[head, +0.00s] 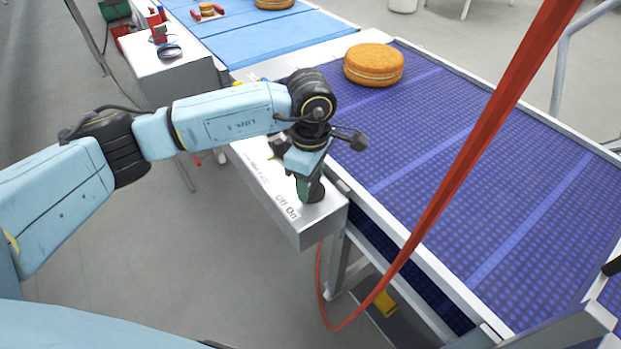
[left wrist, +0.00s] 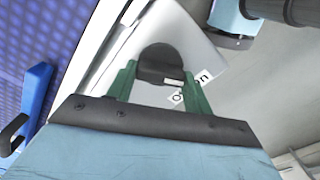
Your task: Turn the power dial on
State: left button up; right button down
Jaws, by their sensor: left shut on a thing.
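The black power dial (head: 315,192) sits at the near end of the grey control box (head: 325,217), above the printed words "Off On". My left gripper (head: 309,191) reaches down onto it from above. In the left wrist view the two green fingers of my left gripper (left wrist: 160,82) are shut on either side of the dial (left wrist: 160,62). The label (left wrist: 190,92) beside it is partly covered by a finger. A small white mark shows on the dial's edge near the label. My right gripper is not in view.
A blue conveyor belt (head: 440,130) runs alongside the box, with a round filled cake (head: 373,64) on it. A red cable (head: 455,185) hangs across the belt in front. A grey side table (head: 168,70) with small items stands at the back left. The floor at the left is clear.

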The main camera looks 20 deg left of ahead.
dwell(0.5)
pick_arm(q)
jog(key=o, duration=1)
notch_tip(320, 180, up, 14)
jog(key=shift+f, duration=0.25)
